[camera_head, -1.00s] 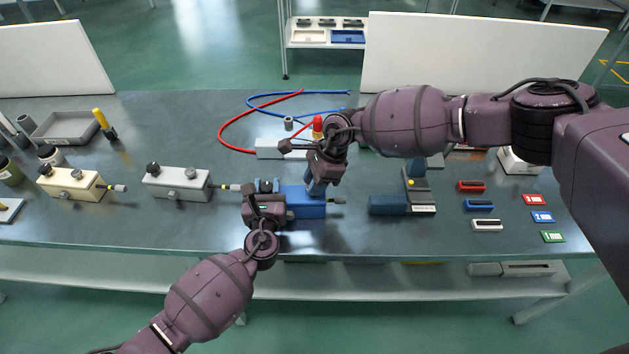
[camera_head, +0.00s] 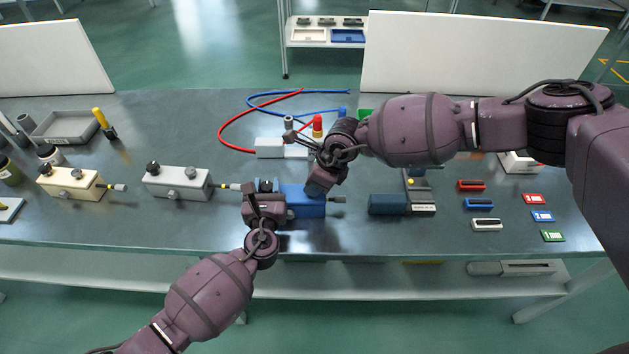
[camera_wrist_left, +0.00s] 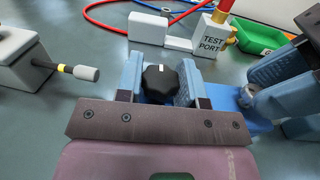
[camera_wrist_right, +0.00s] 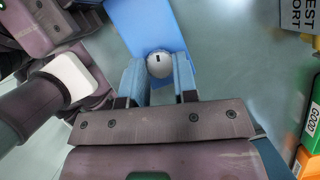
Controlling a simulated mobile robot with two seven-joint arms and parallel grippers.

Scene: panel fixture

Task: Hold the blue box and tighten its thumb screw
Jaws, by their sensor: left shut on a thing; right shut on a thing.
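The blue box (camera_head: 306,208) lies on the bench at the middle front, with a yellow-banded plug end at its left and a short plug at its right. My left gripper (camera_wrist_left: 160,82) is shut on the black knob (camera_wrist_left: 160,86) at the box's left end. My right gripper (camera_wrist_right: 158,75) is shut on the round grey thumb screw (camera_wrist_right: 159,64) on the box top, one finger on each side. The screw's slot shows in the right wrist view.
A white box (camera_head: 177,184) and a cream box (camera_head: 70,184) stand to the left. A white test port block (camera_head: 270,148) with red and blue hoses is behind. A dark blue block (camera_head: 388,205) and several coloured pieces lie to the right.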

